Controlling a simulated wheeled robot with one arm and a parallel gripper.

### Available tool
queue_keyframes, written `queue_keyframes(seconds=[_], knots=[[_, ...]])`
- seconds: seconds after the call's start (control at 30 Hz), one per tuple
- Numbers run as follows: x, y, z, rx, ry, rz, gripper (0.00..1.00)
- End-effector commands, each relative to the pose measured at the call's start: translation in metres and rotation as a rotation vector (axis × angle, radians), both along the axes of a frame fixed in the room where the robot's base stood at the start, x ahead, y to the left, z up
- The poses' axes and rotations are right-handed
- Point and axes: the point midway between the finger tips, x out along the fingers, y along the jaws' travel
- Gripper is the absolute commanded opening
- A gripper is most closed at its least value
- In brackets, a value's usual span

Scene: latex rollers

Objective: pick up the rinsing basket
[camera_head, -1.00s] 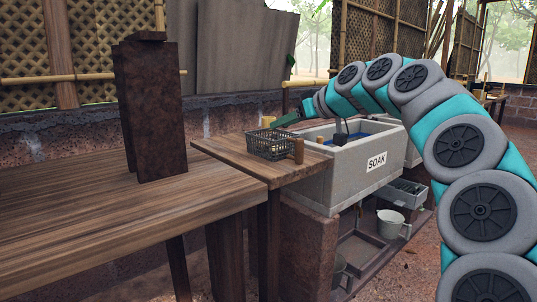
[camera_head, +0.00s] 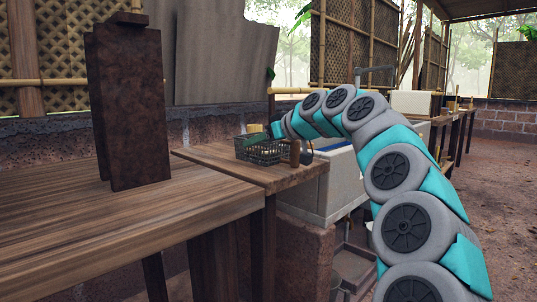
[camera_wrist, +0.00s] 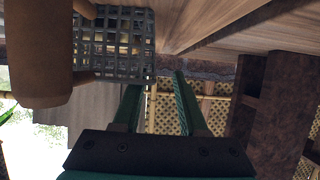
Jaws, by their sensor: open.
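The rinsing basket (camera_head: 268,156), a dark wire-mesh basket, sits on the small wooden table in the head view. My gripper (camera_head: 251,139) is at the basket's back edge, partly hidden behind and above it. In the wrist view the picture is turned over, and the basket's mesh wall (camera_wrist: 124,48) fills the upper left. The two green fingers of my gripper (camera_wrist: 158,88) are apart, with nothing seen between them. The basket is near the left fingertip; I cannot tell whether they touch.
A tall dark block (camera_head: 133,110) stands on the larger wooden table (camera_head: 130,220). A stone basin (camera_head: 340,180) is at right.

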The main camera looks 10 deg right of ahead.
Motion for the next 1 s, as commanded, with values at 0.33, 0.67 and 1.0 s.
queue_keyframes(seconds=[0.33, 0.67, 1.0], knots=[[0.028, 0.011, -0.011, -0.003, 0.002, 0.0, 0.42], [0.043, 0.022, -0.018, 0.0, 0.0, 0.0, 0.42], [0.042, 0.022, -0.017, -0.001, 0.001, 0.0, 0.15]])
